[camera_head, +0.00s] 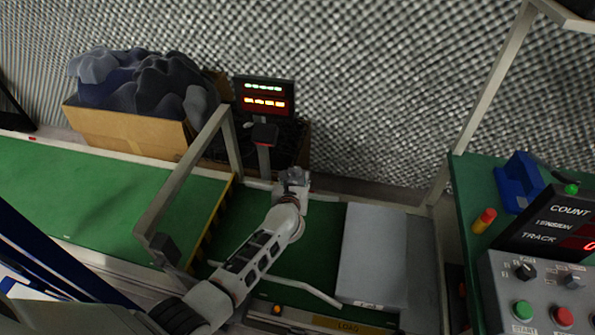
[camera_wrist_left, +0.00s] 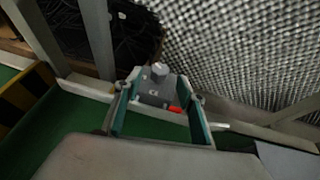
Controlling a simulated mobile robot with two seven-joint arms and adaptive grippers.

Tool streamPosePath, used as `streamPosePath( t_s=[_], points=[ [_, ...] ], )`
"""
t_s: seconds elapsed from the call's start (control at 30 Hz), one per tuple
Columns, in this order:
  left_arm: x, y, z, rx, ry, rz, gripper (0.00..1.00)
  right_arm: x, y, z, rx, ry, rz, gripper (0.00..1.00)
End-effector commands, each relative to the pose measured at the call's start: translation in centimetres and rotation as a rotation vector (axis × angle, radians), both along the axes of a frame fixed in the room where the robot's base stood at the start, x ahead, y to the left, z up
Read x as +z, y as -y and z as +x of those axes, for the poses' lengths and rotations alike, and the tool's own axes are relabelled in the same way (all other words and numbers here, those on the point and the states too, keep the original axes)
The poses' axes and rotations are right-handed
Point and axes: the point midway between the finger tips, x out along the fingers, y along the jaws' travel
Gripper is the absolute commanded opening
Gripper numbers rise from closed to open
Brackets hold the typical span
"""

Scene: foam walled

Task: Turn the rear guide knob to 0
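The rear guide knob (camera_wrist_left: 159,70) is a small grey cylinder on top of a grey block (camera_wrist_left: 155,92) at the rear edge of the green belt, in the left wrist view. A red piece (camera_wrist_left: 175,109) shows at the block's lower right. My left gripper (camera_wrist_left: 164,92) is open, its two teal-lined fingers spread to either side of the block in the picture. I cannot tell whether they touch it. In the head view my left gripper (camera_head: 293,177) reaches the rear rail and largely hides the knob. My right gripper is in neither view.
A metal frame post (camera_head: 231,145) stands left of my gripper, near a display (camera_head: 264,96) with green and orange digits. A grey slab (camera_head: 372,255) lies right on the belt. A control panel (camera_head: 545,290) is at far right. A carton (camera_head: 130,130) holds dark foam pieces.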

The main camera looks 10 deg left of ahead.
Motion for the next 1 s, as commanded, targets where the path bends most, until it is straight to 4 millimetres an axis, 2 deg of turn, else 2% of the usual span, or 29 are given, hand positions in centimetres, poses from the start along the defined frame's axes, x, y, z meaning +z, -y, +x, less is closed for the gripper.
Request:
streamPosePath(
  t_s=[0.03, 0.07, 0.33, 0.73, 0.77, 0.8, 0.9, 1.0],
  points=[
    [-1.2, -0.1, 0.5, -0.002, -0.008, 0.003, 0.40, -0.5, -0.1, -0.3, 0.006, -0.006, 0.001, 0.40],
    [-1.4, -0.1, 0.8, -0.002, -0.009, 0.002, 0.40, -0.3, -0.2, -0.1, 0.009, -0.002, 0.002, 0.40],
    [-2.0, -0.4, 3.4, -0.002, -0.004, 0.003, 0.40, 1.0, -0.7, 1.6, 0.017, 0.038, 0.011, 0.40],
    [-1.7, -0.5, 4.1, -0.002, 0.002, 0.003, 0.40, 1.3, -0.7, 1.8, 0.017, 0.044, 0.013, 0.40],
    [-1.7, -0.5, 4.1, -0.002, 0.001, 0.003, 0.35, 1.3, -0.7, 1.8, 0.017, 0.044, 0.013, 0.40],
    [-1.7, -0.5, 4.1, -0.002, 0.001, 0.003, 0.24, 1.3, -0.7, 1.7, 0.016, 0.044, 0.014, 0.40],
    [-1.7, -0.5, 4.0, -0.002, 0.001, 0.003, 0.01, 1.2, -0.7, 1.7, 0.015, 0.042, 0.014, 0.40],
    [-1.7, -0.5, 4.0, -0.002, 0.001, 0.003, 0.01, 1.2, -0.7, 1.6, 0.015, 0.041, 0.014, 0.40]
  ],
)
